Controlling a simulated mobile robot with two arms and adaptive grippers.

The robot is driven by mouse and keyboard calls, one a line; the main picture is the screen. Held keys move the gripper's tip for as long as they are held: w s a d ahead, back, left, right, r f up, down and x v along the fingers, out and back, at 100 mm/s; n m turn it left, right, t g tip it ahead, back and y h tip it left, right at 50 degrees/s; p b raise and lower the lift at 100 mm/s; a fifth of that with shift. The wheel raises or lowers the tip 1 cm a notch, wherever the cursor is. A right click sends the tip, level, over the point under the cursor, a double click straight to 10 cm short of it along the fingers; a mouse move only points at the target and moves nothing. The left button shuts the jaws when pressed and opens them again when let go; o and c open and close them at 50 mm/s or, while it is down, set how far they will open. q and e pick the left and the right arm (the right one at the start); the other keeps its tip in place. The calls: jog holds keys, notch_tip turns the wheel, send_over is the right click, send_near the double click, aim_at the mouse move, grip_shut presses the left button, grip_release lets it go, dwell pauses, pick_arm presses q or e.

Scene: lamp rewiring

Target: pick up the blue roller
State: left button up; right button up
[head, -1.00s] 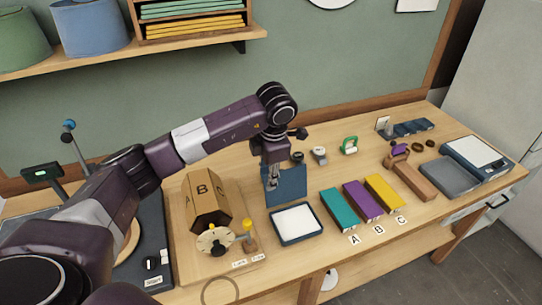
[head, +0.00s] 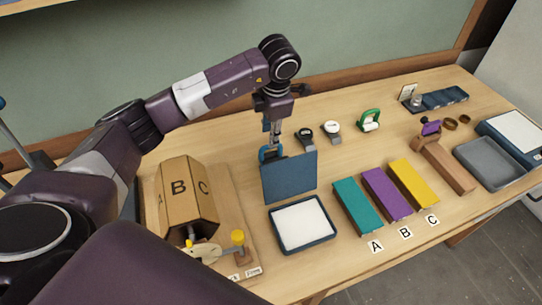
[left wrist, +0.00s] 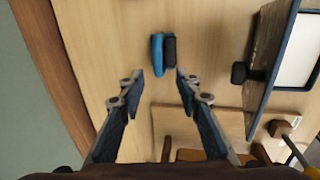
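The blue roller (head: 267,153) shows in the head view just behind an upright dark blue panel (head: 289,177), which hides part of it. In the left wrist view, the blue roller (left wrist: 158,52) lies on the wooden table beside a black part, apparently its handle. My left gripper (head: 273,138) points down over the roller in the head view. In the left wrist view, my left gripper (left wrist: 161,88) is open, with its fingers wide apart and nothing between them. The roller lies ahead of the fingertips, roughly centred on the gap. My right gripper does not show.
The panel stands upright behind a white pad tray (head: 303,225). Teal (head: 357,205), purple (head: 387,194) and yellow (head: 414,184) blocks lie to the right.

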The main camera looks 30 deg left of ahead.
aim_at(271, 153)
pick_arm(q)
jog(key=f, duration=0.1)
jog(key=f+p, duration=0.2)
jog(key=f, duration=0.1)
jog(key=shift+w+a, duration=0.35)
jog(key=f, duration=0.1)
jog(key=f+p, duration=0.2)
jog(key=shift+w+a+f, duration=0.15)
jog(key=shift+w+a, duration=0.05)
jog(key=shift+a, duration=0.1)
jog(key=shift+w+a+f, duration=0.1)
jog(key=shift+w+f, duration=0.05)
jog(key=shift+f, duration=0.3)
jog(key=shift+c, duration=0.3)
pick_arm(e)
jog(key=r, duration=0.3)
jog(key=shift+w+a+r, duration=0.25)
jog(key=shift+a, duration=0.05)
pick_arm(q)
grip_shut()
